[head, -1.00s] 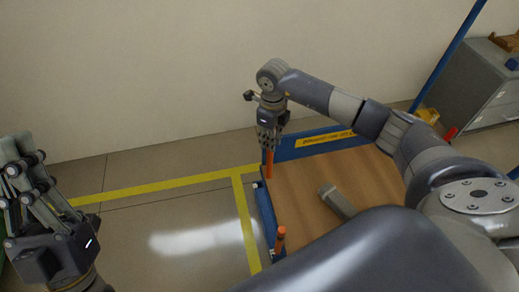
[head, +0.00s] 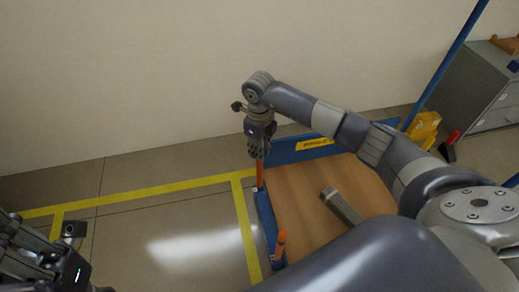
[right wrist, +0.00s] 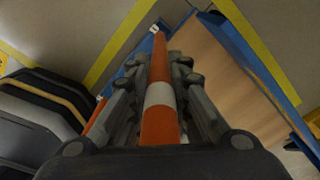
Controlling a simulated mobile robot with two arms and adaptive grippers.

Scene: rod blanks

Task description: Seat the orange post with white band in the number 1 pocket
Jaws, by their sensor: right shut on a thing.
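My right gripper (head: 258,155) is shut on the orange post with white band (head: 260,177), over the far left part of the blue-edged table. In the right wrist view the post (right wrist: 160,122) runs between the fingers, its white band near the middle and its far end close to a white label (right wrist: 155,29) on a blue strip. I cannot read a pocket number or tell whether the tip is in a pocket. My left gripper (head: 35,250) is partly cut off at the lower left of the head view, away from the table; its jaw state is unclear.
Another orange post (head: 281,243) stands at the table's near left edge. A grey bar (head: 342,206) lies on the wooden tabletop (head: 305,205). A yellow bin (head: 423,128) and grey cabinet (head: 477,85) are behind on the right. Floor left of the table is clear.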

